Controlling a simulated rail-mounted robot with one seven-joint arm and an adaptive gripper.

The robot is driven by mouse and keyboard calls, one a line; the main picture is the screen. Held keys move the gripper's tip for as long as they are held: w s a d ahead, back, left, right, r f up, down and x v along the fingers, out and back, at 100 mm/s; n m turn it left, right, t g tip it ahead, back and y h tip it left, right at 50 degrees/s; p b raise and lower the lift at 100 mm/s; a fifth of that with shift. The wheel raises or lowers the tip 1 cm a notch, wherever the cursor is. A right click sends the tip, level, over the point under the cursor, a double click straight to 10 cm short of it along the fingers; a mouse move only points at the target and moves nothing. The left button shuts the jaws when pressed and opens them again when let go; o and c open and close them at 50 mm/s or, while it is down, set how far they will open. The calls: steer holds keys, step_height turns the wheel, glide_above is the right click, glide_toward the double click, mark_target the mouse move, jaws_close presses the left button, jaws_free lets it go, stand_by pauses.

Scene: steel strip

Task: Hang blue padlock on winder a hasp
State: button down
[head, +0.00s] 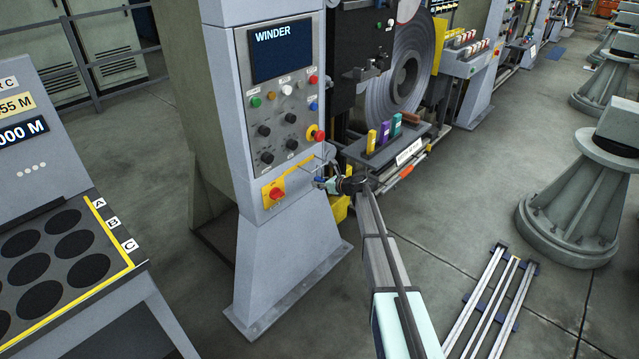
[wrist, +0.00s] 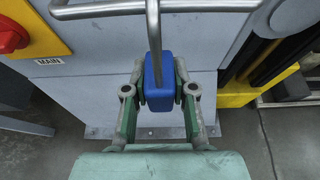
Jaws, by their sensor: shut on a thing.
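The blue padlock (wrist: 158,85) is between the fingers of my gripper (wrist: 160,98) in the wrist view, and the gripper is shut on it. Its grey shackle stands up from the body toward a bent grey metal bar (wrist: 105,10). I cannot tell whether the shackle is around that bar or only in front of it. In the head view my gripper (head: 332,184) is just right of the winder's yellow switch plate (head: 277,190) with a red knob (head: 277,193). I cannot single out hasp a clearly.
The winder panel (head: 284,105) with buttons and a screen rises above the gripper. A tray with coloured blocks (head: 385,133) stands close by on the right. A yellow part (wrist: 238,98) stands right of the gripper in the wrist view. Rails (head: 492,305) lie on the floor.

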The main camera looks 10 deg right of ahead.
steer(key=c, duration=0.9)
jaws_free()
steer(key=shift+o, duration=0.2)
steer(key=shift+s, duration=0.1)
steer(key=v, duration=1.1)
steer(key=shift+s+d, duration=0.25)
steer(key=shift+d, duration=0.05)
